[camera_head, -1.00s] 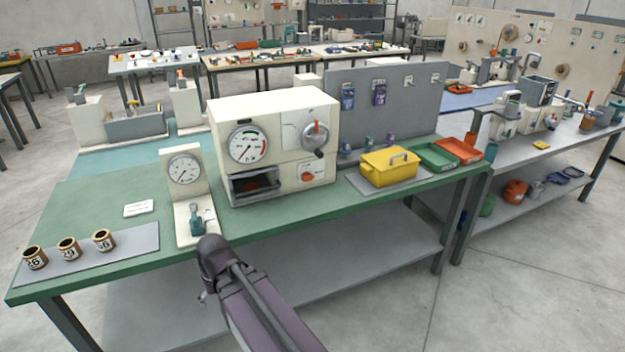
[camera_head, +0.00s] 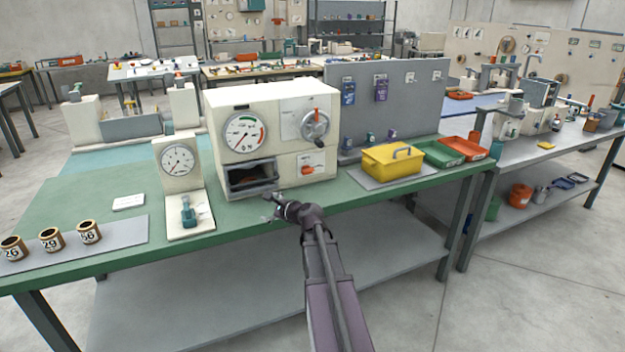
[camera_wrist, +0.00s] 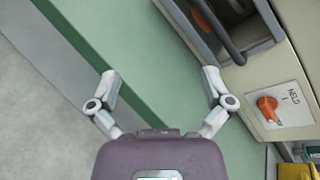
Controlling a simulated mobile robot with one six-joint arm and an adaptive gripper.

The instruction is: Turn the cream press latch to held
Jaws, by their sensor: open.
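The cream press (camera_head: 272,105) stands on the green bench. Its orange latch knob (camera_head: 307,170) sits low on the right of its front face. In the wrist view the latch knob (camera_wrist: 267,109) shows at the right, on a white plate with the word HELD beside it. In the head view its handle looks roughly level; its exact setting is hard to tell. My gripper (camera_head: 270,206) is in front of the press, below and left of the latch. In the wrist view my gripper (camera_wrist: 160,78) is open and empty, with the latch beyond its right finger.
A dark open slot (camera_head: 252,177) is left of the latch, and a grey-and-orange dial (camera_head: 315,125) is above it. A gauge stand (camera_head: 178,160) is to the left and a yellow box (camera_head: 392,160) to the right. The bench front edge is below my gripper.

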